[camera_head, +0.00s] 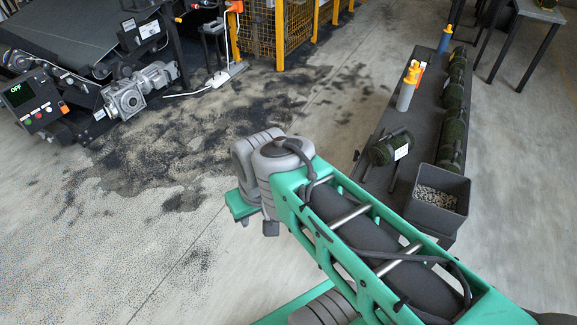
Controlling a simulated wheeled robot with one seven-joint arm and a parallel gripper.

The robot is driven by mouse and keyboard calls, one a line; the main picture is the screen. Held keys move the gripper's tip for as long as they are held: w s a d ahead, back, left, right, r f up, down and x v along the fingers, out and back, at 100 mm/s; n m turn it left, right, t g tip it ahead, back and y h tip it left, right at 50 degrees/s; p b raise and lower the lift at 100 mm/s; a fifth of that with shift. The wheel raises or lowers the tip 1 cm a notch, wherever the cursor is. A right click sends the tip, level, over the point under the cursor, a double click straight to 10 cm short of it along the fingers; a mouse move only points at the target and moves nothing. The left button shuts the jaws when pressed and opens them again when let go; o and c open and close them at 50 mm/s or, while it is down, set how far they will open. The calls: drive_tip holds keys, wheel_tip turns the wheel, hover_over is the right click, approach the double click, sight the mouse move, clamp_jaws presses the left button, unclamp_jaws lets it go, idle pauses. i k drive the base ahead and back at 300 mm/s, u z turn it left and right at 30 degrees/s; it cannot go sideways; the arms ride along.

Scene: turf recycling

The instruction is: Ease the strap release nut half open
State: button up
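I cannot make out a strap release nut at this size. A short dark green roll (388,151) with a white label lies on a long low dark bench (415,95) at the right, behind my arm. A dark bar or rod lies close to it; its detail is too small to tell. My green and grey arm crosses the lower right of the view. My gripper is not in view.
A grey bin (437,200) of pale granules sits at the bench's near end. An orange-topped bottle (408,86) and a blue bottle (446,38) stand on the bench. A control box (34,99) reading OFF, machinery and yellow fencing (297,25) are at the back. Dark crumbs litter the open floor.

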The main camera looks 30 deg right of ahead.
sight(357, 154)
drive_tip(key=u, duration=0.75)
drive_tip(key=i, duration=1.4)
drive_tip(key=z, duration=2.25)
drive_tip(key=i, duration=0.75)
drive_tip(key=u, duration=0.8)
drive_tip(key=i, duration=1)
drive_tip(key=z, duration=0.3)
